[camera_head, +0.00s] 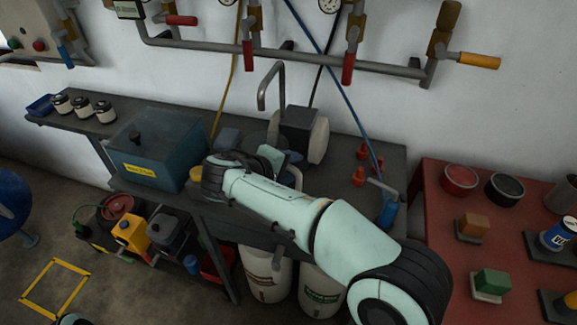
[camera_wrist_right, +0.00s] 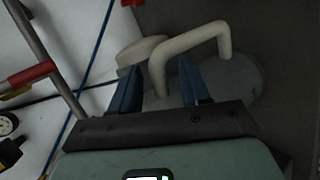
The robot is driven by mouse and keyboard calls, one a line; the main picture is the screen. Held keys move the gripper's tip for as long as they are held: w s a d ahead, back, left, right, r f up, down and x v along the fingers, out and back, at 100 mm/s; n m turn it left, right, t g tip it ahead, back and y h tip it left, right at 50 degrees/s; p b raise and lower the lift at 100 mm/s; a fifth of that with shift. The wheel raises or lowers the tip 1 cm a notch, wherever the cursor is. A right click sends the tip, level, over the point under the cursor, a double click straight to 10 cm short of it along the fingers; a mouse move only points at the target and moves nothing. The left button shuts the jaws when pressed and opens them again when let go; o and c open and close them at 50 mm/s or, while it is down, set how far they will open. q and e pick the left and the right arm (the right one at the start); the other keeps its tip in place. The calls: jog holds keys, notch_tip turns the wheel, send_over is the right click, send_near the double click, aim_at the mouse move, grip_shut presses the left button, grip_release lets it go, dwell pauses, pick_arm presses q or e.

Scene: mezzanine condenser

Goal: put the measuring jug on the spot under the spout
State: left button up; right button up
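A cream bent handle (camera_wrist_right: 195,40), apparently the measuring jug's, rises from a grey-green round body (camera_wrist_right: 238,78) in the right wrist view. In the head view the handle (camera_head: 296,178) shows beside my right arm, which hides most of the rest. My right gripper (camera_head: 287,160) is open; in the wrist view its two blue fingers (camera_wrist_right: 160,88) stand apart, with the handle's lower end showing between them. I cannot tell whether they touch it. The grey hooked spout (camera_head: 270,78) stands at the back of the bench. The spot beneath it is largely hidden. My left gripper is out of view.
A cream-ended motor (camera_head: 316,138) stands close behind the gripper. A blue tank (camera_head: 155,150) is on the left, orange-red fittings (camera_head: 359,165) on the right. A red table (camera_head: 425,220) adjoins on the right. Pipes and valves (camera_head: 300,60) line the wall.

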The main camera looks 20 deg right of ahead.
jog(key=shift+s+a+r, duration=0.1)
jog(key=shift+a+r, duration=0.05)
jog(key=shift+r, duration=0.1)
jog(key=p+v, duration=0.2)
jog(key=v, duration=0.9)
jog(key=shift+a, duration=0.3)
jog(key=shift+s+r, duration=0.1)
